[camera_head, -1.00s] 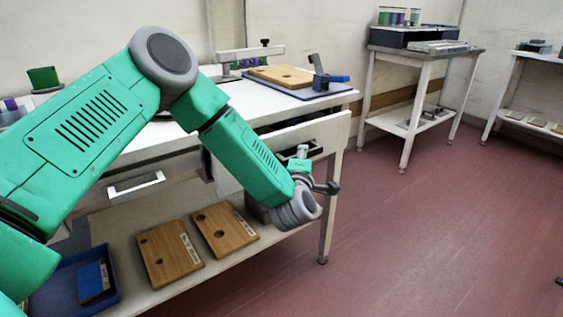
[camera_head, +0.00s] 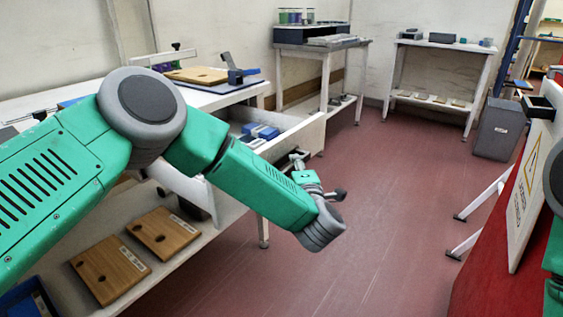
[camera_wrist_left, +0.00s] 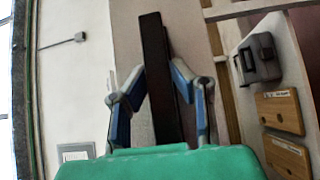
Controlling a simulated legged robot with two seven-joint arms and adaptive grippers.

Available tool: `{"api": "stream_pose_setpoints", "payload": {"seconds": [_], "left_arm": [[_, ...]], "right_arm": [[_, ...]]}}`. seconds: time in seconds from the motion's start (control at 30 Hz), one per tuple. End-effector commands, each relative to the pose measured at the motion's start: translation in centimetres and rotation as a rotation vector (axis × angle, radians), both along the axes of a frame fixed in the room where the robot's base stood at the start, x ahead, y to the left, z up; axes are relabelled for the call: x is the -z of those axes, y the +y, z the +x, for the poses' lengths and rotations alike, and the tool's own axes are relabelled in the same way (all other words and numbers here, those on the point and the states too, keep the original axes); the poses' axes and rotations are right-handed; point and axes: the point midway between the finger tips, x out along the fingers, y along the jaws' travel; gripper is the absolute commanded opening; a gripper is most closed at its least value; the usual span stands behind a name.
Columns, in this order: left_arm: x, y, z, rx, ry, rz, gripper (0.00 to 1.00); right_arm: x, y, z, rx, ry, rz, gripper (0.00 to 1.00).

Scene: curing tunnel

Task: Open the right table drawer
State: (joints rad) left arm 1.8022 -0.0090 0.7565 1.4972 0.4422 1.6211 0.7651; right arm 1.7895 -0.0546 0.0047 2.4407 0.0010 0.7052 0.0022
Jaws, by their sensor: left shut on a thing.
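The right table drawer (camera_head: 305,132) stands pulled out of the white worktable (camera_head: 222,96), and its inside shows. Blue and grey items (camera_head: 262,131) lie in it. My left gripper (camera_head: 299,162) is at the drawer's front, partly hidden by my own green arm. In the left wrist view, the fingers of my left gripper (camera_wrist_left: 160,88) close around a long dark bar (camera_wrist_left: 158,60), which looks like the drawer handle. The exact contact is hard to see. My right gripper is out of view.
Wooden boards (camera_head: 165,233) lie on the table's lower shelf. A grey bin (camera_head: 498,129) and a red stand with a sign (camera_head: 530,195) are at right. The red floor between is clear.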

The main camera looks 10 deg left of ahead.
Motion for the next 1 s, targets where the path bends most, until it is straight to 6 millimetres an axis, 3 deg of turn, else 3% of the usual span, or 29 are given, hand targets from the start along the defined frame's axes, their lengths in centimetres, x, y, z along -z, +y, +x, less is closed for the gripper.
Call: {"api": "stream_pose_setpoints", "payload": {"seconds": [0.5,0.53,0.6,1.0], "left_arm": [[0.66,-0.70,-0.48,0.000,0.014,0.001,0.00],[0.66,-0.70,-0.48,0.000,0.014,0.001,0.23],[0.64,-0.70,-0.48,0.000,0.013,0.001,0.40],[0.16,-1.05,-1.04,0.001,0.004,0.001,0.40]], "right_arm": [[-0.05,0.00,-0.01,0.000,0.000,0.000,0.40],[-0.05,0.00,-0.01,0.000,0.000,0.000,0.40],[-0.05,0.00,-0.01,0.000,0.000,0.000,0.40],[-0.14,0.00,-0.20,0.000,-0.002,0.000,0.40]]}}
